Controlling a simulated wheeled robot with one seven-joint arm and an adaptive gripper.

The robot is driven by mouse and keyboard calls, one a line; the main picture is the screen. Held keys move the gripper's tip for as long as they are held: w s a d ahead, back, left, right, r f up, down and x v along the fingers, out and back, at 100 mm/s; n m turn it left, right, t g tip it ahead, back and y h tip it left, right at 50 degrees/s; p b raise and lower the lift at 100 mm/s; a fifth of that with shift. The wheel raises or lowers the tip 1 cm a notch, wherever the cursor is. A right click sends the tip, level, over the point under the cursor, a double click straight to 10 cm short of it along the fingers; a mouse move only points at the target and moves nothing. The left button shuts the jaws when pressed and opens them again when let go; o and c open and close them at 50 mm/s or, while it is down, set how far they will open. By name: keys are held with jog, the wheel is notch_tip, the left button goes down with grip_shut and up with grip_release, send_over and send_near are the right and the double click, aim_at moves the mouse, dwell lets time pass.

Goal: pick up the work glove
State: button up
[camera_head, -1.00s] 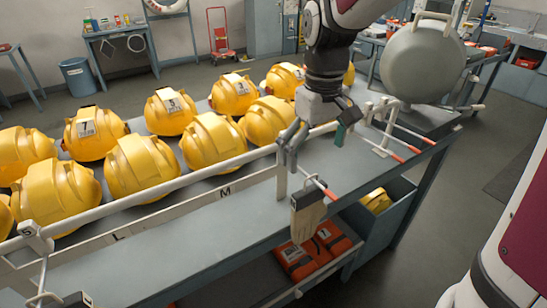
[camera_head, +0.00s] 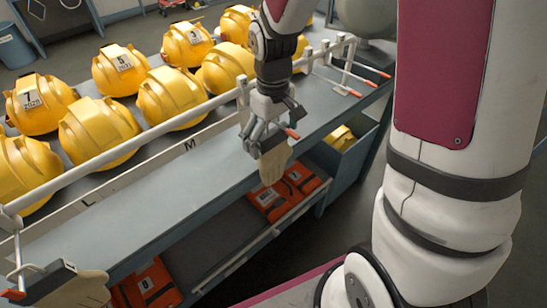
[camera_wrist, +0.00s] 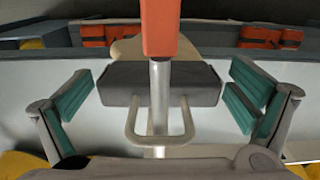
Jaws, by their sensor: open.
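A tan work glove (camera_head: 274,166) with a dark grey cuff hangs at the front edge of the bench, by a white peg with an orange tip (camera_head: 292,134). My gripper (camera_head: 268,136) is open right above and around its cuff in the head view, partly hiding it. In the wrist view the dark cuff (camera_wrist: 190,88) lies between my spread teal-padded fingers (camera_wrist: 160,98), with a gap on both sides. The peg (camera_wrist: 160,30) crosses in front of the cuff there. A second tan glove (camera_head: 84,290) shows at the bottom left of the head view.
A white rail (camera_head: 130,145) and upright posts run along the bench, behind my gripper. Yellow helmets (camera_head: 100,130) stand in rows behind the rail. Orange packs (camera_head: 290,190) lie on the lower shelf. More orange-tipped pegs (camera_head: 355,93) stick out to the right.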

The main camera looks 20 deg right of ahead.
jog(key=c, duration=1.5)
jog(key=shift+o, duration=0.2)
